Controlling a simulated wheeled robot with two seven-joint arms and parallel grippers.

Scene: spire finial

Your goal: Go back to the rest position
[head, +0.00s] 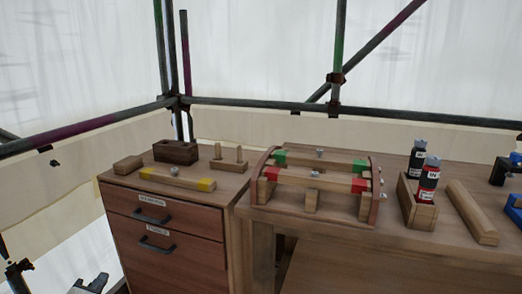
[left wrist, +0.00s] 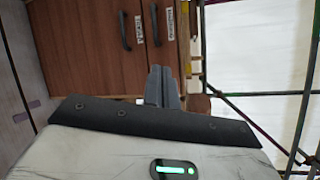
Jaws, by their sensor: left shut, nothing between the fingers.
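My left gripper (head: 96,282) shows at the bottom left of the head view, low in front of the drawer cabinet (head: 160,238) and apart from it. In the left wrist view its two grey fingers (left wrist: 162,72) are together with nothing between them. The cabinet's drawer fronts (left wrist: 90,45) show sideways behind the fingers. My right gripper is in neither view.
A workbench (head: 330,236) bears a wooden frame (head: 315,182) with red and green blocks, two bottles (head: 428,181) in a wooden holder and a wooden bar (head: 472,212). A yellow-ended bar (head: 177,180) and wooden blocks lie on the cabinet. Scaffold poles (head: 90,128) stand behind.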

